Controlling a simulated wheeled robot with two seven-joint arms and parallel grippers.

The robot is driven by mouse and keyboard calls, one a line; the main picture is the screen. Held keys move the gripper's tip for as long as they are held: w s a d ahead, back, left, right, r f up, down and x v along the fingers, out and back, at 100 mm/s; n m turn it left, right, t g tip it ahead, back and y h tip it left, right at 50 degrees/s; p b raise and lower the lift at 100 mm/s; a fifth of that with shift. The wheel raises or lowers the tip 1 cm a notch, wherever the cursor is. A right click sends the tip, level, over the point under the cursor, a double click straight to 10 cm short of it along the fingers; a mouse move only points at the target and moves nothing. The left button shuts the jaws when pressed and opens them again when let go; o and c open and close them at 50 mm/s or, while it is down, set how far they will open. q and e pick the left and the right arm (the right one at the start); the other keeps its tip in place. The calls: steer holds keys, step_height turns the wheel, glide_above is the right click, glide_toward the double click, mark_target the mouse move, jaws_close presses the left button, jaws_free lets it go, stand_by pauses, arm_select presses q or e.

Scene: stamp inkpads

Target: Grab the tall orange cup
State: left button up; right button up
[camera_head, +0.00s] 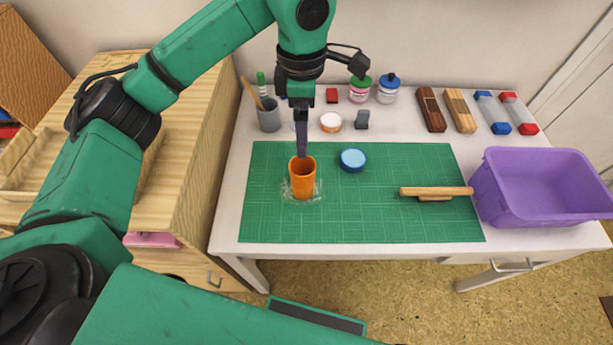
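The tall orange cup (303,182) stands upright on the green cutting mat (380,215), left of the mat's middle. My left gripper (302,154) points straight down from above, with its dark fingertips at the cup's rim. The fingers show nearly edge-on, so I cannot tell how far apart they are or whether one is inside the cup. Clear or whitish streaks surround the cup's base on the mat. My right gripper is not in view.
A blue round pad (353,158) lies right of the cup. A wooden piece (437,192) lies on the mat's right, beside a purple bin (545,195). A grey pencil cup (268,116), jars and blocks line the back. The mat's front is clear.

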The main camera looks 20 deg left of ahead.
mark_target(303, 179)
arm_select(q)
step_height(303, 179, down, 18)
steer(key=shift+s+a+r+p, duration=0.1)
steer(key=shift+a+r+p, duration=0.05)
steer(key=shift+p, duration=0.25)
steer(key=shift+f, duration=0.35)
steer(key=c, duration=1.3)
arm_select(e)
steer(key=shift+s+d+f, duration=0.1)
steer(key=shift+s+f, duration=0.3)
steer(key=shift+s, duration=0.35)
arm_select(q)
steer(key=shift+r, duration=0.2)
